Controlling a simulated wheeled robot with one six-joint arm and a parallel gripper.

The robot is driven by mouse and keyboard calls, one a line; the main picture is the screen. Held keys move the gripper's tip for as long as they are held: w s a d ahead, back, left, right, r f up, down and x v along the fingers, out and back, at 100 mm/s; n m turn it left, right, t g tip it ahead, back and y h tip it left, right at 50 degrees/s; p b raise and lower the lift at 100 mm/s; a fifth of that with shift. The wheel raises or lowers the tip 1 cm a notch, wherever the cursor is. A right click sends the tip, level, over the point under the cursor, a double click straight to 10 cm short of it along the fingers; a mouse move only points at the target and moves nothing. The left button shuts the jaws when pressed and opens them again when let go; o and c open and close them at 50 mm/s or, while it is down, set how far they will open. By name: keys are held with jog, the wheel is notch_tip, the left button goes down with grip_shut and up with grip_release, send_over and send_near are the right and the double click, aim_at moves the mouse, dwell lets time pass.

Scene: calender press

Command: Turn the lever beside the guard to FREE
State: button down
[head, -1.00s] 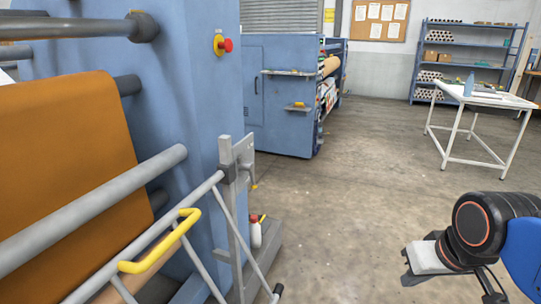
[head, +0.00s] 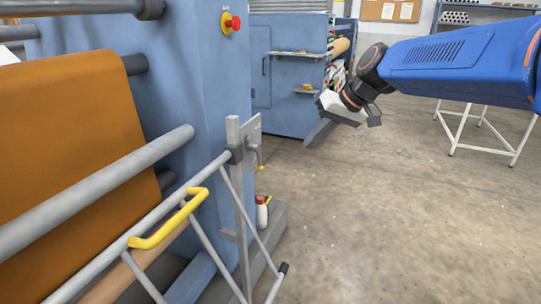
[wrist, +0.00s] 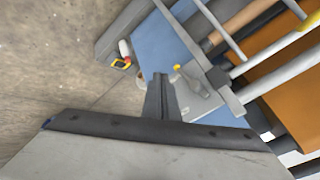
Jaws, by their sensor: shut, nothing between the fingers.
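The guard is a grey tube frame (head: 180,208) with a yellow handle (head: 170,220), in front of the orange web. At its right end a grey post carries a plate (head: 251,131). A small grey lever with a yellow tip (head: 261,167) hangs downward there. In the wrist view the plate (wrist: 203,97) and the yellow tip (wrist: 177,67) lie just beyond my fingers. No FREE marking is readable. My gripper (head: 318,133) is shut and empty, in the air right of the lever and apart from it in the head view. It also shows in the wrist view (wrist: 160,82).
The blue press body (head: 200,80) with a red button (head: 234,22) stands behind the guard. A white table (head: 490,130) stands at the right. The floor between is clear.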

jog(key=w+a+f, duration=0.2)
jog(key=a+f, duration=0.2)
jog(key=a, duration=0.2)
jog(key=w+a+f, duration=0.2)
jog(key=a+f, duration=0.2)
jog(key=a, duration=0.2)
jog(key=shift+w+y, duration=0.3)
dwell(0.3)
jog(key=shift+s+a+f+g, duration=0.2)
jog(key=shift+s+g, duration=0.2)
jog(key=shift+g, duration=0.3)
jog(key=shift+r, duration=0.15)
